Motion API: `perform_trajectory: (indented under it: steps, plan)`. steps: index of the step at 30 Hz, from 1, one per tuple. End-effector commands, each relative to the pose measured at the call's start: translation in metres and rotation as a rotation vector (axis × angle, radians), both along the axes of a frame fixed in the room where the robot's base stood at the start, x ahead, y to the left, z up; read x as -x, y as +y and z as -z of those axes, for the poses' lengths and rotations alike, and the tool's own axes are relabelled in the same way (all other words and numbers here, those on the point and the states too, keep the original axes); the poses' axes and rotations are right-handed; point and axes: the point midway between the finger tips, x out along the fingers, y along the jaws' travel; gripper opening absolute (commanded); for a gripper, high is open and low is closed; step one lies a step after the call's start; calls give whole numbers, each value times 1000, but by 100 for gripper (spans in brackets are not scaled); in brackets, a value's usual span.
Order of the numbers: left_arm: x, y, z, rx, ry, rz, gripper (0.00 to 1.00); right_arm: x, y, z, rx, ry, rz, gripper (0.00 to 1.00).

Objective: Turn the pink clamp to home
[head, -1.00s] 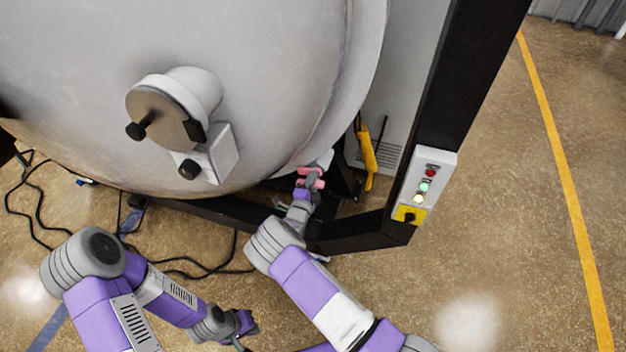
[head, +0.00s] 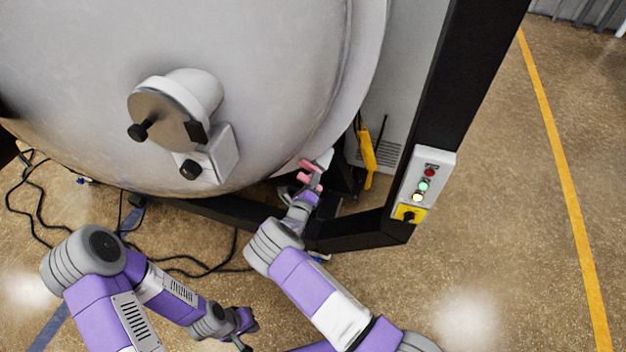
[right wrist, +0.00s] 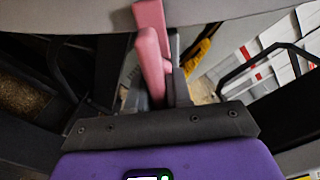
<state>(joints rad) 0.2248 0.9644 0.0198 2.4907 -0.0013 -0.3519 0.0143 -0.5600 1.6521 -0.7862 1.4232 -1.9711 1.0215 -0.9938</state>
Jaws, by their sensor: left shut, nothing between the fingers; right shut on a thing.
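The pink clamp (head: 309,174) sits at the lower right rim of the big grey furnace door (head: 270,90). My right gripper (head: 312,182) is at the clamp, its fingers shut on it. In the right wrist view the pink clamp (right wrist: 152,55) runs down from the door rim to between the dark fingers of my right gripper (right wrist: 168,85), tilted slightly. The fingers partly hide its lower end. My left gripper (head: 244,330) is low in the head view, well away from the clamp, shut and empty.
A black frame post (head: 465,80) carries a button panel (head: 426,180) right of the clamp. A yellow tool-like part (head: 367,155) hangs behind. A round port (head: 165,115) juts from the door. Black cables (head: 40,215) lie on the floor at left.

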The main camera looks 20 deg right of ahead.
Motion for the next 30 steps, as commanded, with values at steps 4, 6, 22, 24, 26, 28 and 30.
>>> perform_trajectory:
  steps: [4, 6, 22, 24, 26, 28, 30]
  plan:
    - [0, 0, -1, 0, 0, 0, 0, 0, 1, 0, -48, -33, -1, 0]
    - [0, 0, -1, 0, 0, 0, 0, 0, 1, 0, -63, -43, -1, 0]
    - [0, 0, -1, 0, 0, 0, 0, 0, 1, 0, -88, -60, -1, 0]
    - [0, 0, -1, 0, 0, 0, 0, 0, 1, 0, -88, -60, -1, 23]
    - [0, 0, -1, 0, 0, 0, 0, 0, 1, 0, -88, -60, -1, 32]
    - [0, 0, -1, 0, 0, 0, 0, 0, 1, 0, -88, -60, -1, 40]
    - [0, 0, -1, 0, 0, 0, 0, 0, 1, 0, -88, -60, -1, 40]
